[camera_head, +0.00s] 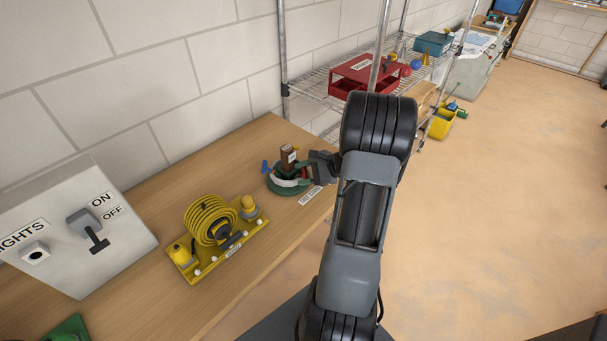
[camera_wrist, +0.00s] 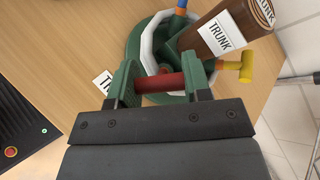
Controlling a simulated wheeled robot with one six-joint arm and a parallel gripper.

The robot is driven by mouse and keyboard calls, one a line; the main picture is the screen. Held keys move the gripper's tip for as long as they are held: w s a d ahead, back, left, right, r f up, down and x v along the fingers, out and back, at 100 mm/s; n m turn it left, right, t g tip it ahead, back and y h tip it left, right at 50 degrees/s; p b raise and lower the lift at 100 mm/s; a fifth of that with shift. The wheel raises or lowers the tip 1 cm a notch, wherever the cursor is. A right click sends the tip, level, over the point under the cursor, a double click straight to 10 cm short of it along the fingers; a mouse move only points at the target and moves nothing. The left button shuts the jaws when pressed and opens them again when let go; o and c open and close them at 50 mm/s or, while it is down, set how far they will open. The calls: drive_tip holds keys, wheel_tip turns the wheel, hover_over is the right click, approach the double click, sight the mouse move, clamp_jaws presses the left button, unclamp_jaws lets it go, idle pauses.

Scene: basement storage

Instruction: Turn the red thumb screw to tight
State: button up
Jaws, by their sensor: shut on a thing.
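The red thumb screw (camera_wrist: 160,83) shows in the wrist view as a short red bar. My gripper (camera_wrist: 163,79) is shut on it, with a green finger at each end. Behind it is a round green stand (camera_wrist: 138,40) with a white ring inside. A brown block (camera_wrist: 226,35) labelled TRUNK rises from the stand, tilted in this view. In the head view the stand (camera_head: 285,187) is on the wooden bench near its far right edge, and my gripper (camera_head: 312,166) reaches it from the right. The red screw is too small or hidden to tell there.
A yellow board (camera_head: 222,256) with a coiled yellow hose lies left of the stand. A grey ON/OFF switch box (camera_head: 75,225) stands at the bench's left. A wire shelf (camera_head: 325,92) with a red toolbox (camera_head: 362,76) is behind. Open floor lies to the right.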

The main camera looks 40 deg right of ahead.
drive_tip(key=o, duration=0.9)
drive_tip(key=shift+d, duration=0.1)
drive_tip(key=v, duration=1.3)
drive_tip(key=shift+s+d+r, duration=0.2)
drive_tip(key=shift+s, duration=0.05)
drive_tip(key=shift+f, duration=0.1)
